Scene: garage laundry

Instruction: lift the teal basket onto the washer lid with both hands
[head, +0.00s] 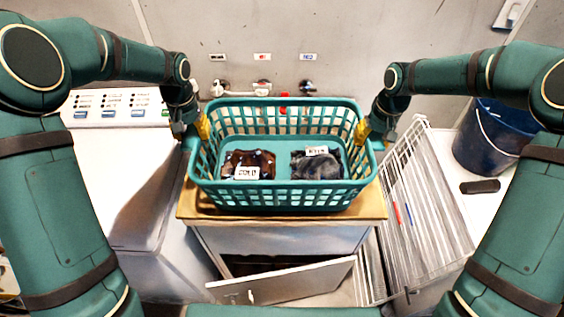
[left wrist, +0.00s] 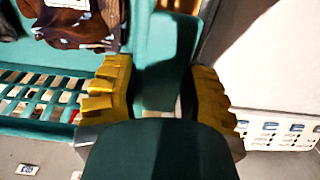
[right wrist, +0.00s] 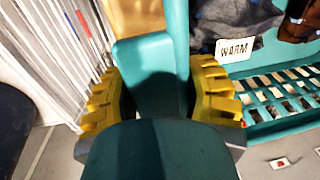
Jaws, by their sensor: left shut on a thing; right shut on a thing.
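The teal basket (head: 270,200) stands level over a small wooden-topped cabinet in the middle of the head view; I cannot tell whether it touches the top. It holds a brown garment (head: 250,161) labelled COLD and a grey garment (head: 318,165) labelled WARM. My left gripper (head: 195,130) is shut on the basket's left handle, which lies between its yellow fingers in the left wrist view (left wrist: 160,95). My right gripper (head: 370,130) is shut on the right handle, also seen in the right wrist view (right wrist: 155,90). The white washer (head: 130,185), with its control panel at the back, stands left of the cabinet.
The cabinet's wooden top (head: 205,212) shows below the basket, and its door (head: 285,282) hangs open in front. A white folding rack (head: 425,200) leans close on the right. A dark blue bucket (head: 487,140) stands further right. Wall taps (head: 262,87) are behind the basket. The washer's lid looks clear.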

